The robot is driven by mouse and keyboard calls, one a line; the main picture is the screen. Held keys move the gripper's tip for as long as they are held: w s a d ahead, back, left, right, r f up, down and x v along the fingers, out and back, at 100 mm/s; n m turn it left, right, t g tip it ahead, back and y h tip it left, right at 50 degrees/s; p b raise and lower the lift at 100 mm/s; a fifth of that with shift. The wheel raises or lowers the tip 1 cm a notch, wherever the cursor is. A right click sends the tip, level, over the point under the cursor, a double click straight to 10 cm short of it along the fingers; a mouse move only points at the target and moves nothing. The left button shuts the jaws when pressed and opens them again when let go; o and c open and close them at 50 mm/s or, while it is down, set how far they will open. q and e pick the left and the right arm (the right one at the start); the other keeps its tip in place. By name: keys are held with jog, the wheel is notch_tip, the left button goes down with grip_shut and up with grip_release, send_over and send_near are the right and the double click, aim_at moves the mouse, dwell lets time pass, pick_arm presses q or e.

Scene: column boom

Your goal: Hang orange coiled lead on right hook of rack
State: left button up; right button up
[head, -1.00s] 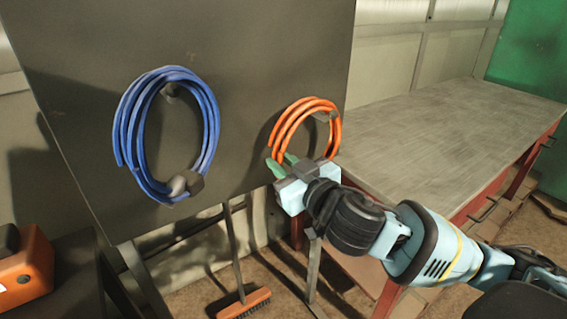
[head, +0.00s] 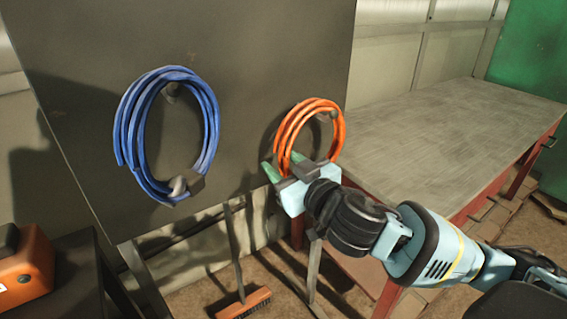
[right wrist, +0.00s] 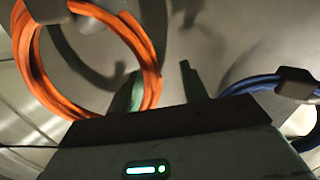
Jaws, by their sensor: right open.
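The orange coiled lead (head: 287,130) hangs against the dark rack panel, at its right side. A grey hook (head: 325,116) shows at the coil's upper right. My right gripper (head: 282,165) is open at the coil's lower left. In the right wrist view its two green fingers stand apart (right wrist: 160,88). The orange lead (right wrist: 145,48) passes close beside the left finger there; I cannot tell whether they touch. Nothing is clamped between the fingers. My left gripper is not in view.
A blue coiled lead (head: 131,125) hangs on the panel (head: 255,60) to the left. A grey-topped bench (head: 430,135) stands at the right. A broom (head: 245,300) stands below the panel. An orange box (head: 25,270) is at lower left.

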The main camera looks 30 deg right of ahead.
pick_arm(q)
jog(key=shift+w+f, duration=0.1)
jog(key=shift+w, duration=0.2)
pick_arm(e)
jog(key=s+d, duration=0.1)
jog(key=s, duration=0.6)
jog(key=shift+s, duration=0.3)
jog(key=shift+r, duration=0.1)
